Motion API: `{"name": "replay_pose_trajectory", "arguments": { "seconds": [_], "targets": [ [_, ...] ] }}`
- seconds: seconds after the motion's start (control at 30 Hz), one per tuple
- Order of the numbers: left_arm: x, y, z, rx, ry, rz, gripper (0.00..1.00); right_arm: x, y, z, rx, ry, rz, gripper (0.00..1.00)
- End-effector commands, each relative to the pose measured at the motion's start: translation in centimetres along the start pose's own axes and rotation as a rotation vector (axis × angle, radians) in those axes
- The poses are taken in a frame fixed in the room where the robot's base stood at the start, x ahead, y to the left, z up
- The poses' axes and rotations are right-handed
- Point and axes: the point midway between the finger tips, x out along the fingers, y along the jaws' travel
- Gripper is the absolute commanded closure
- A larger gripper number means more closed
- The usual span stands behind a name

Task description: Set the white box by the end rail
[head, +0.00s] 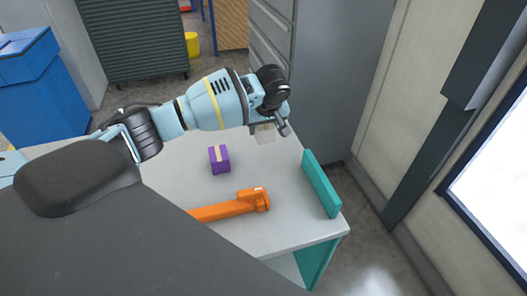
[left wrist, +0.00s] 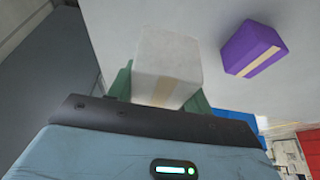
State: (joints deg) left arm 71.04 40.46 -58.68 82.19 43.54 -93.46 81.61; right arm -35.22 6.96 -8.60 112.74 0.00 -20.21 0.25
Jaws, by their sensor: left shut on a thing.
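My left gripper (head: 269,122) reaches over the far side of the table and is shut on the white box (head: 265,134). In the left wrist view the white box (left wrist: 166,66) has a tan tape stripe and sits between the green fingers. I cannot tell whether the box touches the table top. The end rail (head: 321,184) is a teal bar along the table's right edge. It stands to the right of and nearer than the gripper, with bare table between them. My right gripper is not in view.
A purple box (head: 219,160) with a tape stripe sits on the white table (head: 284,217), left of the rail. An orange tool-like object (head: 232,206) lies in front of it. A grey cabinet (head: 335,70) stands behind the table. The table top beside the rail is clear.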

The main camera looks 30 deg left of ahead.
Motion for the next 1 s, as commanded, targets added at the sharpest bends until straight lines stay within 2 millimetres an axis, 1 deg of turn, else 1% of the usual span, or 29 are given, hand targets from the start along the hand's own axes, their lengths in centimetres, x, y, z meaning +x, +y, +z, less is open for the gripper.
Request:
{"name": "replay_pose_trajectory", "arguments": {
  "seconds": [0.03, 0.13, 0.23, 0.43, 0.6, 0.7, 0.8, 1.0],
  "targets": [
    [1.1, -0.1, 0.5, 0.002, -0.002, -0.005, 0.78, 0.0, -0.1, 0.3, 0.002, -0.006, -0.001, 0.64],
    [2.4, -0.1, 1.0, 0.002, -0.002, -0.004, 0.78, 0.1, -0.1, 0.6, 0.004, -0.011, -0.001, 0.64],
    [3.0, -0.1, 1.2, 0.001, -0.001, -0.002, 0.78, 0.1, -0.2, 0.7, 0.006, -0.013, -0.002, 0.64],
    [3.4, -0.1, 1.4, 0.001, 0.0, -0.001, 0.78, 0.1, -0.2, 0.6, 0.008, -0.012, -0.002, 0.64],
    [5.7, -0.2, 2.4, 0.003, -0.002, -0.006, 0.78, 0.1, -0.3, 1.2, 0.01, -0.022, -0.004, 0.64],
    [6.6, -0.1, 2.7, 0.0, -0.001, -0.002, 0.78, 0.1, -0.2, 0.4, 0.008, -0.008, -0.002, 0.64],
    [7.1, 0.0, 2.9, 0.0, 0.001, 0.001, 0.78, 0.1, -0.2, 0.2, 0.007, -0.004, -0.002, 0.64],
    [7.3, -0.1, 3.0, 0.001, 0.0, 0.0, 0.78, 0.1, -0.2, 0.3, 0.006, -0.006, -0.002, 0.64]
  ]
}}
